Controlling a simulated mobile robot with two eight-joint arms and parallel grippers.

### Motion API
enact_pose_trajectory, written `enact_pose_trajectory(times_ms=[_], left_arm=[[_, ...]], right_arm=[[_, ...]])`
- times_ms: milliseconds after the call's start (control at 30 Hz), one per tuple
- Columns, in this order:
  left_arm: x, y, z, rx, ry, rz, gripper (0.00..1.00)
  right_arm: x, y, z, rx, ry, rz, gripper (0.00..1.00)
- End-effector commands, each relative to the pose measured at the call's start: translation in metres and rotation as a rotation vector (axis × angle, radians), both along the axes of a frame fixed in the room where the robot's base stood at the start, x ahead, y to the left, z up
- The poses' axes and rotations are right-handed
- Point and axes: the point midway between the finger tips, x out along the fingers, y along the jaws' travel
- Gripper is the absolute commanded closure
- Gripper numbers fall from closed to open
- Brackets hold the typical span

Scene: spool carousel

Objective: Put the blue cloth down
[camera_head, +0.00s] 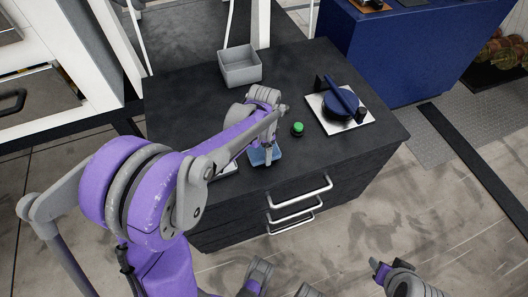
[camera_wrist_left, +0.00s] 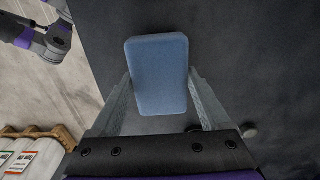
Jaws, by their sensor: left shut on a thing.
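The blue cloth (camera_head: 261,158) looks like a flat, rounded blue pad over the front part of the dark worktop (camera_head: 190,105). My left gripper (camera_head: 268,148) points down at the worktop and is shut on it. In the left wrist view the blue cloth (camera_wrist_left: 158,75) sits between the two grey fingers, one along each side. I cannot tell whether its underside touches the worktop. Parts of my right arm show at the bottom of the head view, but its jaws are not clear.
A green button (camera_head: 298,129) stands right of the cloth. Farther right is a blue round device with a handle (camera_head: 341,103) on a white plate. A grey open bin (camera_head: 240,66) stands at the back. A pale flat item (camera_head: 226,169) lies partly behind my left arm. Drawer handles (camera_head: 300,191) project from the front.

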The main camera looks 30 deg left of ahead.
Motion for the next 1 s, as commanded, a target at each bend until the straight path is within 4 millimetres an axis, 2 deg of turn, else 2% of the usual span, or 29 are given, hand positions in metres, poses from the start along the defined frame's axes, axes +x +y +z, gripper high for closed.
enact_pose_trajectory(times_ms=[33,100,433,467,567,833,1000], left_arm=[[0.000,0.000,-0.009,0.000,0.000,0.000,0.81],[0.000,0.000,-0.013,0.000,0.000,0.000,0.81],[0.000,0.000,-0.016,0.000,0.000,0.000,0.81],[0.000,0.000,-0.017,0.000,0.000,0.000,0.18],[0.000,0.000,-0.016,0.000,0.000,0.000,0.00],[0.000,0.000,-0.014,0.000,0.000,0.000,0.00],[0.000,0.000,0.005,0.000,0.000,0.000,0.00]], right_arm=[[0.000,0.000,-0.003,0.000,0.001,0.000,0.50],[0.000,0.000,-0.003,0.000,0.001,0.000,0.50],[0.000,0.000,-0.006,0.000,0.002,0.000,0.50],[0.000,0.000,-0.006,0.000,0.002,0.000,0.50],[0.000,0.000,-0.005,0.000,0.002,0.000,0.50],[0.000,0.000,-0.003,0.000,0.001,0.000,0.50],[0.000,0.000,0.002,0.000,-0.001,0.000,0.50]])
